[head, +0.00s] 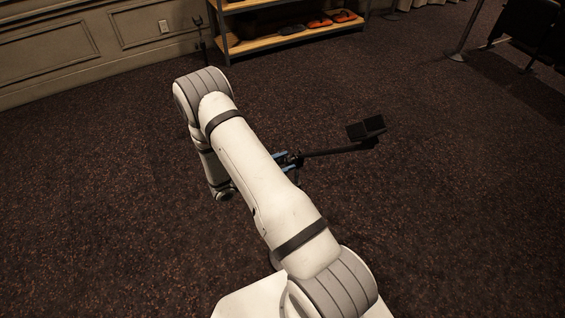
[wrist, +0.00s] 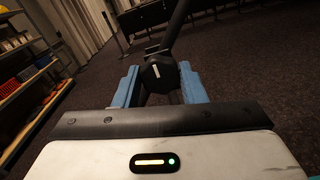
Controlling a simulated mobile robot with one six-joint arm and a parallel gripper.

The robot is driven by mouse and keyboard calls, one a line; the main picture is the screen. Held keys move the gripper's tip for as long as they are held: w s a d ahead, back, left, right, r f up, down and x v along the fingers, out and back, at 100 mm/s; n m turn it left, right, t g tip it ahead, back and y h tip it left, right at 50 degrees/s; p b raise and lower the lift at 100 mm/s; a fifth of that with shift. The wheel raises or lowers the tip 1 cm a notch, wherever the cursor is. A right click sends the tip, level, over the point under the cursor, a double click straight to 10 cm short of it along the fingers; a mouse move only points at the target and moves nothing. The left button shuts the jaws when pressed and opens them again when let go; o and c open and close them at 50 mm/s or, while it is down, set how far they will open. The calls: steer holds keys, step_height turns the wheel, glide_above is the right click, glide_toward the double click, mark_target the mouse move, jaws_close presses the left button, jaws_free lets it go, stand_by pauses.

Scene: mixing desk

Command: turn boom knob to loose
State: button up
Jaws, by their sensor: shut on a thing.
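The boom knob (wrist: 156,76) is black with a white line on its face, and it shows in the wrist view between the two blue fingers. My gripper (wrist: 160,84) is shut on it. The white line is nearly upright, leaning slightly. A dark boom (wrist: 180,25) rises behind the knob. In the head view the boom (head: 335,152) runs right from the blue fingers of my gripper (head: 288,161) to a black block (head: 366,129). My own arm hides most of the stand and the knob there.
A shelf (head: 290,38) with orange and dark items stands at the back. It shows at the left in the wrist view (wrist: 32,75). A post (head: 466,30) and dark seats (head: 530,32) are at the back right. The carpet around the stand is open.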

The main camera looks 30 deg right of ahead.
steer(key=shift+n, duration=0.3)
steer(key=n+b, duration=0.2)
steer(key=n, duration=1)
steer(key=shift+n, duration=2.5)
steer(key=o, duration=1)
